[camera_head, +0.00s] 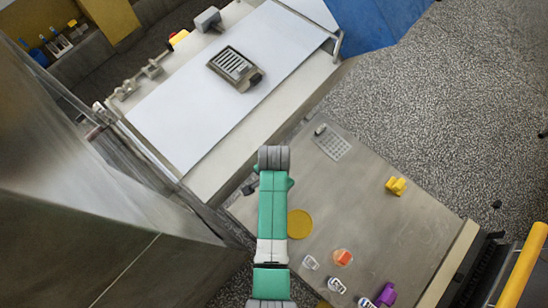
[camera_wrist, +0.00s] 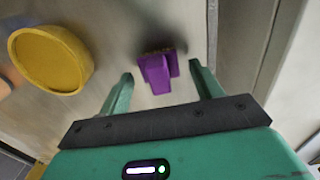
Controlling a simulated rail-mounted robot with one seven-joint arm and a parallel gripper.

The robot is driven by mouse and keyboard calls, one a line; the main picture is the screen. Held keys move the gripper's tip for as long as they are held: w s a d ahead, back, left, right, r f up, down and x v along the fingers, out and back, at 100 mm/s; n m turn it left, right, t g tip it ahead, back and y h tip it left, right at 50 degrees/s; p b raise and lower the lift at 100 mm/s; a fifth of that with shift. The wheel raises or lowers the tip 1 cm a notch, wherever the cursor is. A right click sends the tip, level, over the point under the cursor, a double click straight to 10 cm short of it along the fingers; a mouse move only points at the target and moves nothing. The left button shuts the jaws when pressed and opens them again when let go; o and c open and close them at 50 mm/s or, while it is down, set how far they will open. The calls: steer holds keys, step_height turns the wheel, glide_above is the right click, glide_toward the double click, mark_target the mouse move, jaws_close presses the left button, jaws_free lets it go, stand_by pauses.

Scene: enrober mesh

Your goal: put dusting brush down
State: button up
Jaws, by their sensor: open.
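The dusting brush (camera_wrist: 156,76), purple with a brown bristle edge, shows in the wrist view on the grey table surface. It appears to rest with its bristles against the table and its handle toward me. My gripper (camera_wrist: 161,71) is open, with one green finger on each side of the brush. Clear gaps show between both fingers and the handle. In the head view my own arm covers this spot, so the brush and fingertips cannot be made out there.
A yellow disc (camera_wrist: 50,58) lies beside the brush; it also shows in the head view (camera_head: 300,224). The grey table (camera_head: 350,190) also holds a yellow piece (camera_head: 396,186), an orange-topped item (camera_head: 343,257) and another purple object (camera_head: 385,294). The white belt (camera_head: 215,105) carries a grey device (camera_head: 235,68).

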step_height(320, 180, up, 11)
steer(key=shift+p, duration=0.45)
steer(key=shift+f, duration=0.1)
